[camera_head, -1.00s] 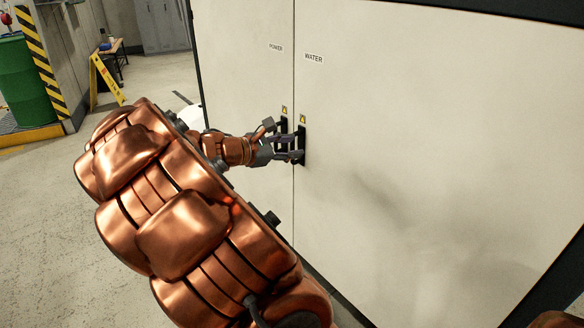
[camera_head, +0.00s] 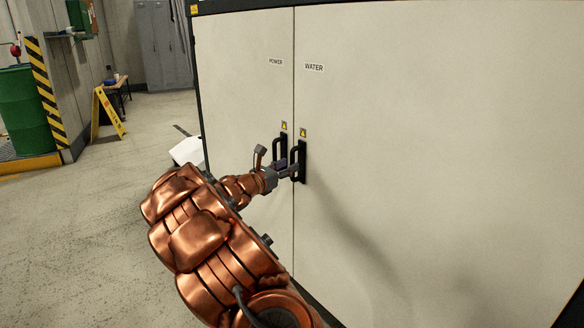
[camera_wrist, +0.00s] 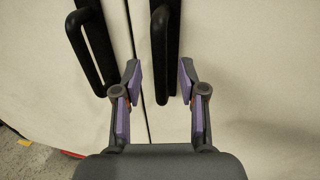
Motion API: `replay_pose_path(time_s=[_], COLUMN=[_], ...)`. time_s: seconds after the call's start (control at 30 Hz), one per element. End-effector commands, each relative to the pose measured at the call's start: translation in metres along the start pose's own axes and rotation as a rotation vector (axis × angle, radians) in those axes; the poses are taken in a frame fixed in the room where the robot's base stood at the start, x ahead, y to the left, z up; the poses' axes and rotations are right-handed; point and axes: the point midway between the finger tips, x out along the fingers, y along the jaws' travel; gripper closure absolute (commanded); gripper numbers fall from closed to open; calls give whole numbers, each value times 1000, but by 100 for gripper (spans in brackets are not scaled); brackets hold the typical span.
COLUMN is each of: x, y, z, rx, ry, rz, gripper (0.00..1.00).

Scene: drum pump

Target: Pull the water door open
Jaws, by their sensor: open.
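The water door (camera_head: 420,170) is a large cream panel marked WATER on the right of the cabinet, flush along its seam and shut. Its black bar handle (camera_head: 301,163) stands upright just right of the seam. In the wrist view the water handle (camera_wrist: 160,40) runs down between my fingertips. My gripper (camera_head: 277,166) is open at the handle. In the wrist view its fingers (camera_wrist: 160,82) lie one on each side of the handle's lower end, with gaps visible. I cannot tell how deep they reach around it.
The power door (camera_head: 240,110) is shut on the left, its black handle (camera_wrist: 90,45) close beside my left finger. A yellow sign (camera_head: 108,113) and a green drum (camera_head: 25,110) stand far left. The floor left of the cabinet is mostly clear.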

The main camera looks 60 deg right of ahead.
Motion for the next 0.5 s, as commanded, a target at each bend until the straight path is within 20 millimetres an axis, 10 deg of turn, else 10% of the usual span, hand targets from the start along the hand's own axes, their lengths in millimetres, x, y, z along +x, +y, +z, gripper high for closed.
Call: replay_pose_path(time_s=[0.5], x=[28], y=[0], z=[1], rx=[2], ry=[-1], rz=[0], gripper=[59])
